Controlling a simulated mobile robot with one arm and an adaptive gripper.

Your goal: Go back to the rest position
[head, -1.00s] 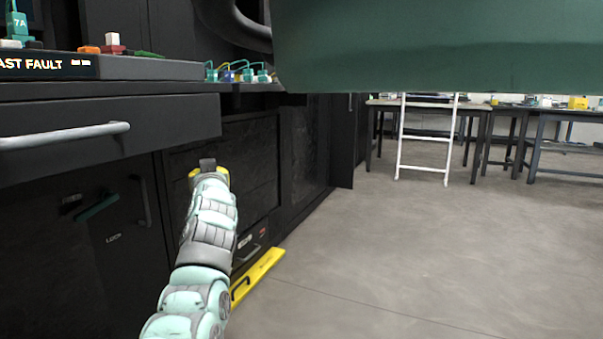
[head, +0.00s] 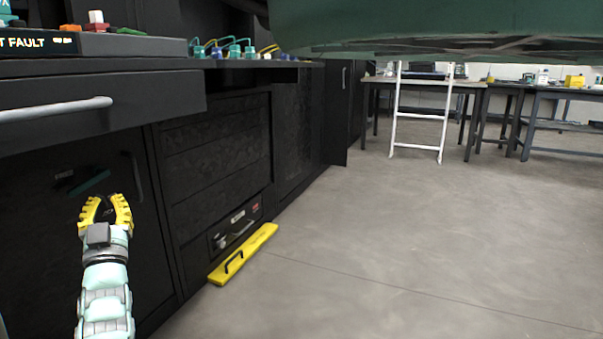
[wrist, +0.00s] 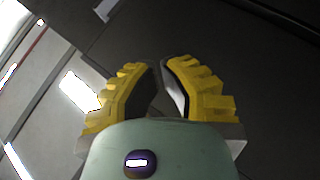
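My gripper (head: 105,198) is at the lower left of the head view, in front of the black cabinet fronts. Its two yellow ribbed fingers stand apart with nothing between them. In the wrist view my gripper (wrist: 165,72) shows a dark gap between the fingers, and no object is held. My pale green arm reaches up from the bottom edge of the head view.
A black bench (head: 100,97) with a drawer handle runs along the left. A yellow bar (head: 243,254) lies on the floor by the cabinets. A green body (head: 430,22) hangs across the top. A white ladder (head: 418,115) and tables stand behind. The floor at right is clear.

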